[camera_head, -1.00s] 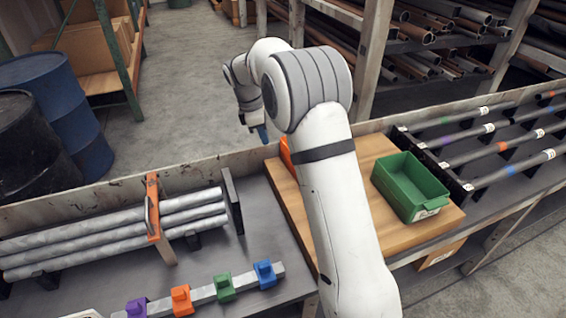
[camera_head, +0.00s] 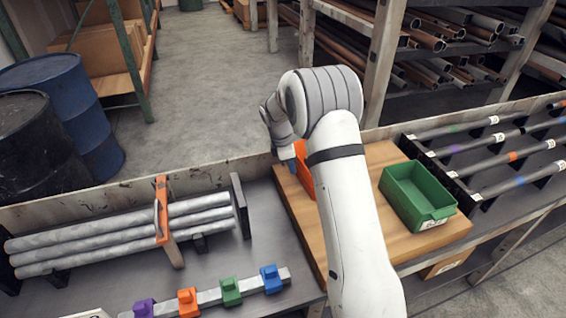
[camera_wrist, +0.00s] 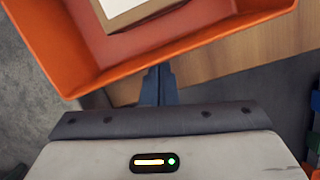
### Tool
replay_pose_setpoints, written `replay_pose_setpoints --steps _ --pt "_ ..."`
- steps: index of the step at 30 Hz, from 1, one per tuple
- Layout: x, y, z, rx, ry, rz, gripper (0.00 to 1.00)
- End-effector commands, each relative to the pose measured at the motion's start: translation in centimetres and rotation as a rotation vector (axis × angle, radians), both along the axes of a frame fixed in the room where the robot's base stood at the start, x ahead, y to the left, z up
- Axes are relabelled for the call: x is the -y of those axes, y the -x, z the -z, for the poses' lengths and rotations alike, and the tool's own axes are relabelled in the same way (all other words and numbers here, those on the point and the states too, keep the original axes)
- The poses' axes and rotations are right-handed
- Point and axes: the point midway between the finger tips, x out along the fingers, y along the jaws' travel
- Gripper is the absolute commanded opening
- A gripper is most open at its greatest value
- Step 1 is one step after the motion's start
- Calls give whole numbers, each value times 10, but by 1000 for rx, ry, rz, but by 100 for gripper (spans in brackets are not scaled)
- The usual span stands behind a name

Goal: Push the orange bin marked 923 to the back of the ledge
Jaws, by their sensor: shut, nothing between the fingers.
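An orange bin (camera_head: 305,172) stands at the left far part of the wooden board (camera_head: 417,246), mostly hidden behind my arm in the head view. In the wrist view the orange bin (camera_wrist: 52,50) fills the top and holds a tan box with a white top (camera_wrist: 130,12). No number is readable on it. My gripper (camera_wrist: 158,72) is shut and empty, its blue-grey fingertips at the bin's near wall. I cannot tell whether they touch it. In the head view my gripper (camera_head: 290,166) is just left of the bin, partly hidden by my wrist.
A green bin (camera_head: 417,196) stands on the board to the right. Grey pipes (camera_head: 120,235) in a rack lie left. Coloured clamps on a bar (camera_head: 232,292) lie in front. A raised edge (camera_head: 100,197) runs along the bench's back. Thin marked rods (camera_head: 490,145) lie at right.

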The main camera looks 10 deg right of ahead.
Motion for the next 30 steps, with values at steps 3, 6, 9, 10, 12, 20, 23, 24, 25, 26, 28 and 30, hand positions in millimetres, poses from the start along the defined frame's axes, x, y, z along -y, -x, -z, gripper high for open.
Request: replay_pose_setpoints --steps 3,6,9,10,12,20,23,24,25,26,28,30 --pt "2 0 0 0 0 -1 0" --pt "2 0 0 0 0 -1 0" --pt "2 0 0 0 0 -1 0" --pt "2 0 0 0 0 -1 0" --pt "4 0 0 0 0 -1 0" --pt "21 1 0 0 0 -1 0" --pt "20 1 0 0 0 -1 0" --pt "20 1 0 0 0 -1 0" --pt "20 1 0 0 0 -1 0" --pt "20 1 0 0 0 -1 0" --pt "18 1 0 0 0 -1 0" --pt "12 0 -1 -1 1 -2 0"
